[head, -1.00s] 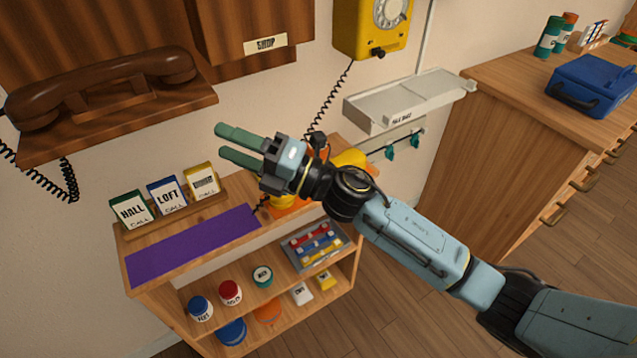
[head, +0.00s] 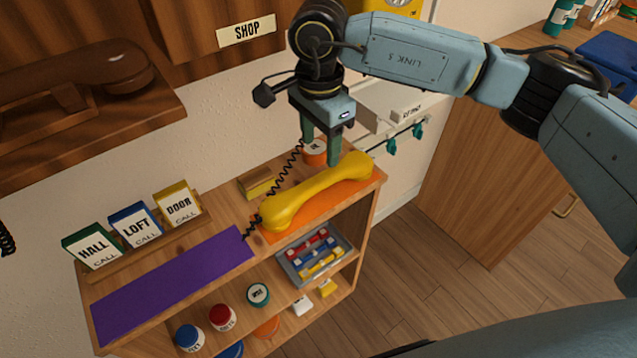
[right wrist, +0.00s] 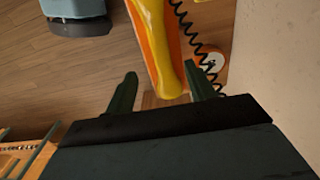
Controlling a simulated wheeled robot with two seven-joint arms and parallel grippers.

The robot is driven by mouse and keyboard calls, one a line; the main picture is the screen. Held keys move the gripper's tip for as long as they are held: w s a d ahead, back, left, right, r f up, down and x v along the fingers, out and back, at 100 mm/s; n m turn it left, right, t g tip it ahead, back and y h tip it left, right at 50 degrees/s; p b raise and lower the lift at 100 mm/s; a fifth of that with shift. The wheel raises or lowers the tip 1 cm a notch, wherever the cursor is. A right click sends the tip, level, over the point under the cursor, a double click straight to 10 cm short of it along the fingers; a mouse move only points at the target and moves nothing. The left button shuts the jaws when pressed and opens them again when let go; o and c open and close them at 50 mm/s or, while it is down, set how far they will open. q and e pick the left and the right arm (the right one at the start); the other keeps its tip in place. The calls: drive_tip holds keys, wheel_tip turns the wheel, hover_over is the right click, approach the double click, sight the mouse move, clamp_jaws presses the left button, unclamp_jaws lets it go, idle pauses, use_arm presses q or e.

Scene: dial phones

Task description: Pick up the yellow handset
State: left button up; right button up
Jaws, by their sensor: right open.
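The yellow handset (head: 318,190) lies on an orange mat (head: 338,202) at the right part of the shelf top. My left gripper is not in view.
A purple mat (head: 172,283) covers the left of the shelf top, with HALL, LOFT and DOOR cards (head: 137,228) behind it. An orange jar (head: 314,152) with a white lid stands behind the handset. A brown handset (head: 70,85) rests on the wall ledge.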

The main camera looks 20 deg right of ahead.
hover_over(320, 179)
wheel_tip(320, 179, down, 5)
drive_tip(key=shift+r+b, duration=0.15)
drive_tip(key=shift+b, duration=0.3)
drive_tip(key=shift+w+f+b, duration=0.1)
drive_tip(key=shift+f+b, duration=0.75)
drive_tip(key=shift+f, duration=2.05)
drive_tip(key=c, duration=1.1)
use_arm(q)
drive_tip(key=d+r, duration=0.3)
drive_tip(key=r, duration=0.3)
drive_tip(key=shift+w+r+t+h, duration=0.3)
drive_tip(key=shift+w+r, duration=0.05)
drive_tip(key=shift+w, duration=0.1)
use_arm(e)
clamp_jaws()
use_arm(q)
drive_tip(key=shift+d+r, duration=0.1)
use_arm(e)
drive_tip(key=shift+r, duration=0.2)
